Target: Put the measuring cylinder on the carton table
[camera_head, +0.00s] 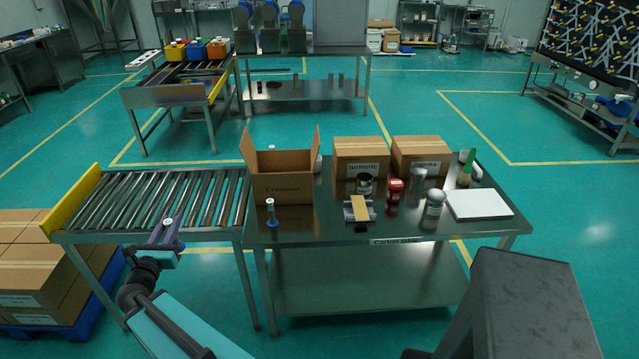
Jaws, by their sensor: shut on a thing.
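My gripper (165,238) is at the lower left, in front of the roller conveyor. It appears shut on a slim, dark purplish thing with a pale top (168,222). This is too small for me to tell whether it is the measuring cylinder. The steel carton table (318,229) stands to the right of the gripper, with a partly readable label on its front edge. A small upright thing with a blue base and pale top (270,213) stands near that table's left front corner, apart from the gripper. I cannot tell what it is.
An open carton (283,188) and two closed cartons (361,158) (421,157) stand on the table. Some front surface is clear.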

